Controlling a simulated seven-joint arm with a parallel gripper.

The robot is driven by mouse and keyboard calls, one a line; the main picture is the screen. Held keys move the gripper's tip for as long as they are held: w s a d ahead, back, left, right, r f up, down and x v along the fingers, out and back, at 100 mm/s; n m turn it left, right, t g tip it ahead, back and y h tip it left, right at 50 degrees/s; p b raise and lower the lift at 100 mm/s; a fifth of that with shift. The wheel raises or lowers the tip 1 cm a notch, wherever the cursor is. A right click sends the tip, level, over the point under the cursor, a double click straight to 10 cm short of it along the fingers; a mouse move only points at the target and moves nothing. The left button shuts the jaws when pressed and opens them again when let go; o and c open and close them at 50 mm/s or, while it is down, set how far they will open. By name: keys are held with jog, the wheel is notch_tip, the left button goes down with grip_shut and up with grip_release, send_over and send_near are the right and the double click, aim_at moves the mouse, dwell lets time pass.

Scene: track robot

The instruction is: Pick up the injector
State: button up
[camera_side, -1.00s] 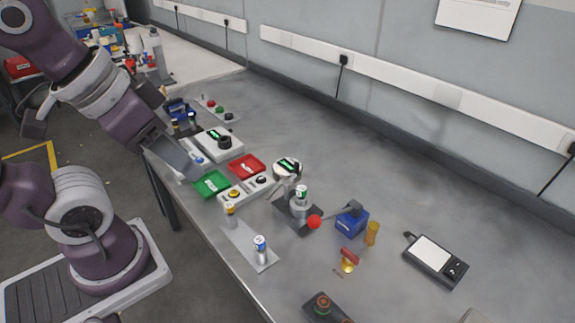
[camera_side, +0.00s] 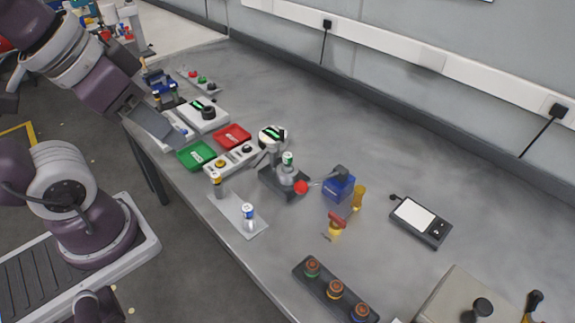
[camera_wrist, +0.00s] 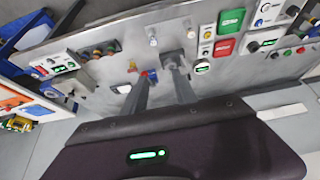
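I cannot tell for sure which object is the injector. A small piece with a red top and a yellow lower part (camera_side: 337,222) lies mid-bench in the side view and may be it. My gripper (camera_side: 155,128) is at the bench's left edge in the side view, well away from the red-and-yellow piece. In the wrist view its two grey fingers (camera_wrist: 160,82) are apart, with nothing clearly held between them.
A green tray (camera_side: 196,155) and a red tray (camera_side: 232,136) lie near my gripper. A grey stand with a red ball (camera_side: 301,187), a blue block (camera_side: 339,187), a scale-like device (camera_side: 420,222) and a dark button strip (camera_side: 335,291) stand farther right. The bench's back is clear.

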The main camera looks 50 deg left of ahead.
jog(key=shift+f, duration=0.1)
jog(key=w+d+f+n+g+h, duration=0.3)
jog(key=w+n+g+h, duration=0.1)
jog(key=n+g, duration=0.1)
jog(key=n+t+h, duration=0.3)
jog(key=n+h, duration=0.5)
jog(key=n, duration=0.6)
send_near(288, 162)
jog(key=s+d+r, duration=0.5)
jog(key=d+r, duration=0.1)
jog(key=r, duration=0.1)
jog(key=w+a+f+n+t, duration=0.2)
jog(key=a+f+n+t, duration=0.2)
jog(key=a+f+n, duration=0.3)
jog(key=shift+m+y, duration=0.4)
jog(key=shift+y, duration=0.1)
jog(key=x, duration=0.8)
jog(key=f+x, duration=0.1)
jog(key=x, duration=0.3)
jog(key=shift+a, duration=0.2)
grip_shut()
